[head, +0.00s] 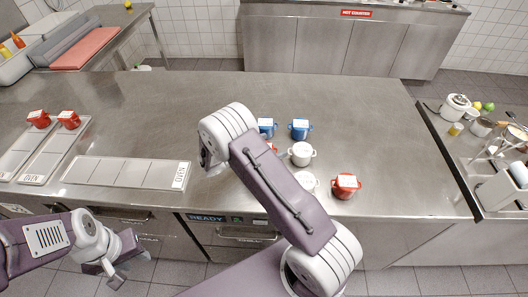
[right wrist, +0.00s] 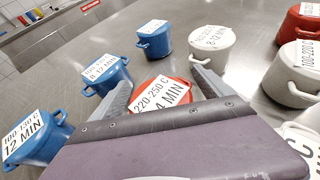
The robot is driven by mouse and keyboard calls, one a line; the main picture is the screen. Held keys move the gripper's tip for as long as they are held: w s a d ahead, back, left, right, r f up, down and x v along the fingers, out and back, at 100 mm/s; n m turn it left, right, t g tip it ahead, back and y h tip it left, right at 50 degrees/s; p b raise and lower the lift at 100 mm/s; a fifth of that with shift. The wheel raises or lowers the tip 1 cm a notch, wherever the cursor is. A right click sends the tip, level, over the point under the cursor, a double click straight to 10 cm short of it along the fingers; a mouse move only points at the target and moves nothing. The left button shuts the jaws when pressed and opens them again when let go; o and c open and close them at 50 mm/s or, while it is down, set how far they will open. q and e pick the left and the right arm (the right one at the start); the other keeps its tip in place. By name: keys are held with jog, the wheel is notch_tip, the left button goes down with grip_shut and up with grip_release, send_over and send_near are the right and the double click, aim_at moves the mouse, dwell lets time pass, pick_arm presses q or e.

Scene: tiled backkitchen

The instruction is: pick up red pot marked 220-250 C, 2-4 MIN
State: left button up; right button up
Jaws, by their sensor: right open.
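The red pot (right wrist: 160,92) has a white lid label reading 220-250 C and "4 MIN", partly covered. In the right wrist view it is between the two open fingers of my right gripper (right wrist: 160,90); I cannot tell whether they touch it. My gripper body hides its near side. In the head view only a red sliver of a pot (head: 271,146) shows behind my right arm, and my right gripper is hidden there. My left gripper (head: 116,279) is low at the left, off the counter; its jaws are unclear.
Blue pots (right wrist: 155,40), white pots (right wrist: 212,47) and another red pot (right wrist: 300,22) stand close around. The counter's middle (head: 180,105) is clear.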

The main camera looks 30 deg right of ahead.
aim_at(269, 145)
jog(key=shift+a, duration=0.15)
jog(key=c, duration=1.8)
jog(key=shift+r, duration=0.1)
jog(key=r, duration=0.4)
jog(key=shift+s+a+r, duration=0.15)
jog(key=shift+s+r, duration=0.1)
jog(key=s+a+r, duration=0.4)
jog(key=s+r, duration=0.2)
jog(key=s, duration=0.4)
jog(key=shift+a+r+b, duration=0.15)
jog(key=shift+r+b, duration=0.05)
jog(key=shift+b, duration=0.2)
